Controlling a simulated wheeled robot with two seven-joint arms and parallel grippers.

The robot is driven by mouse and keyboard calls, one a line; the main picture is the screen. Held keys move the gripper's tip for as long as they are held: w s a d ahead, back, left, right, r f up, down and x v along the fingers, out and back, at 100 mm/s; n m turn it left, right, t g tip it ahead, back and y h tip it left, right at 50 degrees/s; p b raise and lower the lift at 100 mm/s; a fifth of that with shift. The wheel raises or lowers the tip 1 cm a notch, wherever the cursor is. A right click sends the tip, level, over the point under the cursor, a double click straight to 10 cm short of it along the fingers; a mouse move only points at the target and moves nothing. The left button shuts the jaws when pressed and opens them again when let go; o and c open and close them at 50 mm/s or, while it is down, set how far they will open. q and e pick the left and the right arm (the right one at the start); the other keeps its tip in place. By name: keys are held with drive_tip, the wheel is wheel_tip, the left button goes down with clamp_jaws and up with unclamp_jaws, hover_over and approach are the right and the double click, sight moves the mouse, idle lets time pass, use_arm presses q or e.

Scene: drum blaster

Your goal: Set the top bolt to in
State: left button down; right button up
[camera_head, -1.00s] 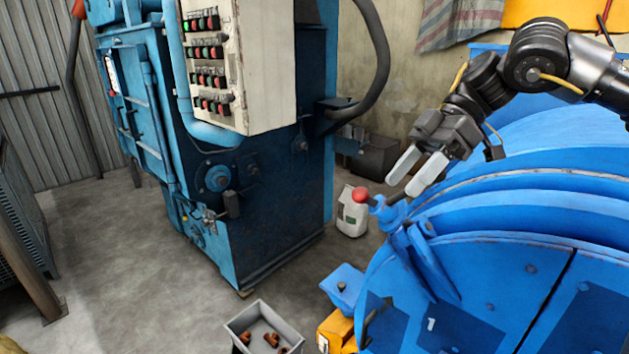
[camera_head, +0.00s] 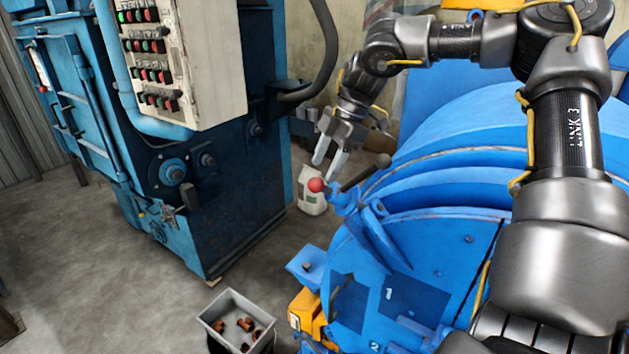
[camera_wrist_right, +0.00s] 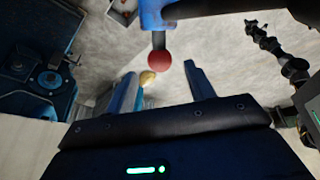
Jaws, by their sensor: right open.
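The top bolt shows as a red ball knob (camera_head: 316,185) on a short shaft in a blue bracket (camera_head: 345,203), at the top left edge of the big blue drum (camera_head: 440,180). A dark rod (camera_head: 365,173) runs from the bracket to the upper right. My right gripper (camera_head: 326,168) is open and empty, with its pale fingers pointing down just above the knob. In the right wrist view the red knob (camera_wrist_right: 160,62) lies beyond the fingertips of my gripper (camera_wrist_right: 163,80), roughly centred between them and apart from both. My left gripper is not in view.
A blue machine (camera_head: 235,190) with a control box (camera_head: 195,60) stands at left. A white jug (camera_head: 312,192) is on the floor behind the knob. A grey bin (camera_head: 230,312) with brown pieces stands at bottom. The floor (camera_head: 90,270) at lower left is clear.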

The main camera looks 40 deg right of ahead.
sight(319, 178)
drive_tip(key=p+x, duration=0.1)
drive_tip(key=x, duration=0.4)
drive_tip(key=shift+w+f+p, duration=0.1)
drive_tip(key=shift+p, duration=0.3)
drive_tip(key=shift+a+f, duration=0.15)
drive_tip(key=shift+f, duration=0.3)
clamp_jaws()
